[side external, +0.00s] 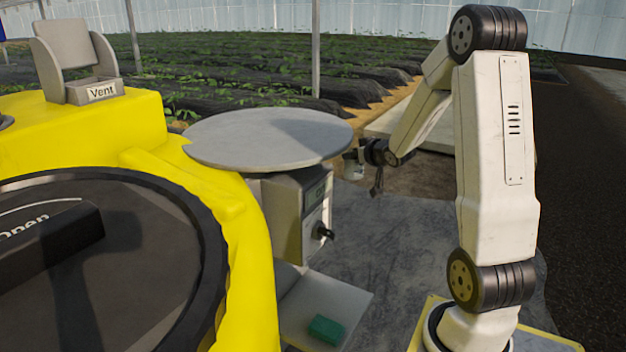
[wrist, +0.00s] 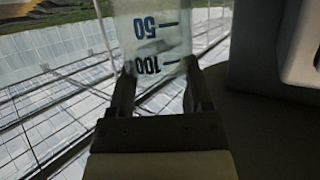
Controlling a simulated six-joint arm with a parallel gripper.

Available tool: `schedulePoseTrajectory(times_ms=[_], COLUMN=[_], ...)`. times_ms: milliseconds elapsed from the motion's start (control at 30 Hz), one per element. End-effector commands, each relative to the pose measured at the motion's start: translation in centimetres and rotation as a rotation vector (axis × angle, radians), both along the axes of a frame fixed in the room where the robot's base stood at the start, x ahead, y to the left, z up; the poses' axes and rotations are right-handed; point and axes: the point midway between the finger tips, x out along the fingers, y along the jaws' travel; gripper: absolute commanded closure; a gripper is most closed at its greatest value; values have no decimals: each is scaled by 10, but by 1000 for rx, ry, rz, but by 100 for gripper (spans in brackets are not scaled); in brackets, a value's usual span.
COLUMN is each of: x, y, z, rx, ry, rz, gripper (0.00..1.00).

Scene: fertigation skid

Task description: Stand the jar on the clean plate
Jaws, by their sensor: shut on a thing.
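A clear jar with blue marks reading 50 and 100 is between the two fingers of my gripper (wrist: 160,72) in the wrist view; the jar (wrist: 150,28) has its print upside down there. In the side external view my gripper (side external: 365,157) is small and dark, shut on the small pale jar (side external: 353,166). The jar hangs just right of and slightly below the rim of a wide round grey plate (side external: 268,138). The plate tops a grey box with a display and a black knob (side external: 316,215).
A yellow tank (side external: 85,125) with a large black lid (side external: 110,260) fills the left. A box labelled Vent (side external: 88,85) stands on it. A green block (side external: 326,330) lies on a pale shelf (side external: 345,297) below the grey box. Metal posts (side external: 316,50) stand behind.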

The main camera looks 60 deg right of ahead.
Motion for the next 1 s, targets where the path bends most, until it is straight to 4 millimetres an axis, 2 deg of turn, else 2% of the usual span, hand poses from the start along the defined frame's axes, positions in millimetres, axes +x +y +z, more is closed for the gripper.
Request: schedulePoseTrajectory(times_ms=[100, 700, 1000], x=[-5, -36, -47], y=[1, 8, 10], z=[22, 110, 131], rx=[-4, -5, -1], ry=[-3, -2, 0], rz=[-7, -80, -110], gripper=[92, 92, 92])
